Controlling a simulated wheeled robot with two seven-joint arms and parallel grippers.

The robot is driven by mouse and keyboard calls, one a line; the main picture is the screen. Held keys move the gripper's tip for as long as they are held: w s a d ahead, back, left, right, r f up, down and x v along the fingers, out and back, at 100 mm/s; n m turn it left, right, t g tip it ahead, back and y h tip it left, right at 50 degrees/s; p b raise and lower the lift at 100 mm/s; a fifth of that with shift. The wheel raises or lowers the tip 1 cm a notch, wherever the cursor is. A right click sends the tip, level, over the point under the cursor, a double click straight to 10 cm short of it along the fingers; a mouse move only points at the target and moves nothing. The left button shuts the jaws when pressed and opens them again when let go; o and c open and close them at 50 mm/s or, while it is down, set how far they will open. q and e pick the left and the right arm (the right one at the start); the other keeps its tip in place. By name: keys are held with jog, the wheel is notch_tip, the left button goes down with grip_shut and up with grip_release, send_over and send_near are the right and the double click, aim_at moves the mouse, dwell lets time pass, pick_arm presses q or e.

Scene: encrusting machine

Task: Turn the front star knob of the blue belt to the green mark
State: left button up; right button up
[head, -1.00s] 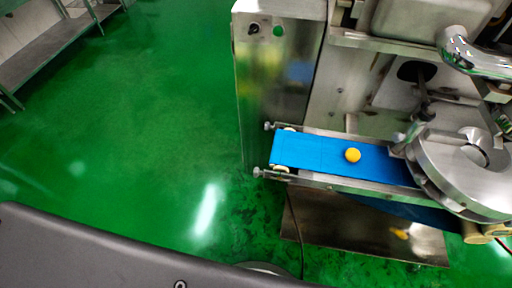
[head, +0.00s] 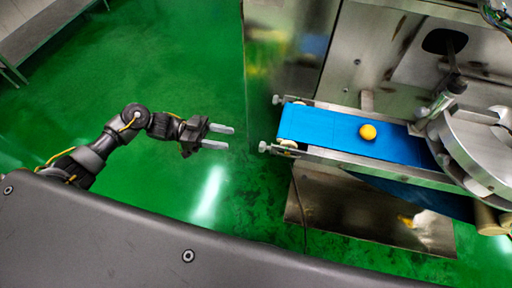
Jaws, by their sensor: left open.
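The blue belt (head: 330,131) runs from the machine toward the left, and a yellow ball (head: 367,132) lies on it. At its left end two small knobs stick out: the front one (head: 264,147) at the near corner and the back one (head: 276,100) at the far corner. Their star shape and a green mark are too small to make out. My left gripper (head: 225,137) is open and empty, left of the front knob and apart from it, with its fingers pointing right. My right gripper is not in view.
The steel machine cabinet (head: 290,50) stands behind the belt's left end. A metal disc housing (head: 475,150) sits at the belt's right end. A steel plate (head: 370,215) lies below the belt. A steel table (head: 35,25) is at the far left. Green floor (head: 170,70) is open between.

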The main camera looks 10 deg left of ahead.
aim_at(265, 147)
pick_arm(q)
jog(key=s+d+r+g+p, duration=0.1)
jog(key=d+p, duration=0.1)
jog(key=d, duration=0.8)
jog(key=shift+d+r+m, duration=0.2)
jog(key=shift+d+m, duration=0.1)
jog(key=shift+d, duration=0.1)
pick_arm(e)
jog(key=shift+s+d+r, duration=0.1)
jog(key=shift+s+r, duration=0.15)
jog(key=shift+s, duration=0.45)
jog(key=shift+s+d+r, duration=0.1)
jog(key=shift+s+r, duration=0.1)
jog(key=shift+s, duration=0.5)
pick_arm(q)
jog(key=shift+c, duration=0.3)
jog(key=c, duration=0.9)
